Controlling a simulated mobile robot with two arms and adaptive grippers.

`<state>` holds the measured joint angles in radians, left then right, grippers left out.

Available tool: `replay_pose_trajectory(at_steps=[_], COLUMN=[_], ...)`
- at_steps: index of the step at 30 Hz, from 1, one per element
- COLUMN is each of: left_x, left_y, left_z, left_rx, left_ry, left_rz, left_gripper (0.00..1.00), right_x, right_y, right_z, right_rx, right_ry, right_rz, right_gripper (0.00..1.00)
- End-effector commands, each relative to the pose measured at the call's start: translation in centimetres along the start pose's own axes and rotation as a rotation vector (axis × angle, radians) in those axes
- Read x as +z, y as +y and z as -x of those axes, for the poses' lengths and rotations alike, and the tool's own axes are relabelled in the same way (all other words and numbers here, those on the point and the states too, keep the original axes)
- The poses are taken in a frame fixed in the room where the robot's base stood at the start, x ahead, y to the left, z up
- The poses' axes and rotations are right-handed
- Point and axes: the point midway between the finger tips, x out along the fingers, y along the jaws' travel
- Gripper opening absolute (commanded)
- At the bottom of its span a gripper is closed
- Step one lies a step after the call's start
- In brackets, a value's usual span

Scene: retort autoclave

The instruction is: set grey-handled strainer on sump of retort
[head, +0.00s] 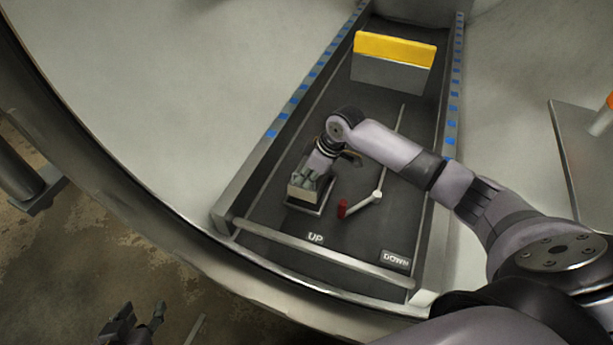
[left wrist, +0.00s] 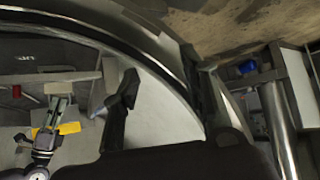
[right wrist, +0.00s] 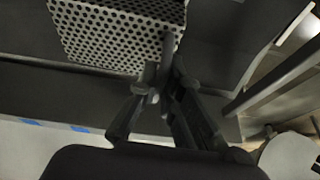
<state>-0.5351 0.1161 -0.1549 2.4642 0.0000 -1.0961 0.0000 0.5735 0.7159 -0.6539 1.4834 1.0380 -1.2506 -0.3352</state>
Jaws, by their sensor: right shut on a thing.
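The strainer (head: 303,192) is a small box over the dark floor of the retort, near its front. In the right wrist view its perforated metal face (right wrist: 110,35) lies just beyond my fingertips. My right gripper (head: 314,176) reaches down from above and is shut on the strainer's handle, which the fingers mostly hide; the fingers also show in the right wrist view (right wrist: 155,85). A pale-edged square (head: 318,211), likely the sump, shows partly under the strainer. I cannot tell whether the strainer touches it. My left gripper (head: 137,322) is open and empty outside the retort's rim.
A red-gripped lever (head: 360,203) stands right of the strainer. UP (head: 315,238) and DOWN (head: 396,260) labels lie before it. A metal bar (head: 320,258) crosses the front. A yellow-topped plate (head: 394,48) stands at the back. Rails with blue marks (head: 292,105) flank the floor.

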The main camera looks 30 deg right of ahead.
Motion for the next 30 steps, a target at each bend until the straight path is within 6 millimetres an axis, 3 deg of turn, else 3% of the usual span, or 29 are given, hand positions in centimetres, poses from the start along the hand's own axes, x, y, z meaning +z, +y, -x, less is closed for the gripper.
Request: replay_pose_trajectory(at_steps=[30], left_x=[-7.0], left_y=[1.0], left_z=[-0.1], left_rx=[0.021], left_ry=[0.348], left_rz=[-0.003], left_gripper=[0.4], right_x=[0.3], right_y=[0.1], right_z=[-1.0], right_rx=[0.001], right_ry=[0.002], right_rz=[0.001], right_gripper=[0.0])
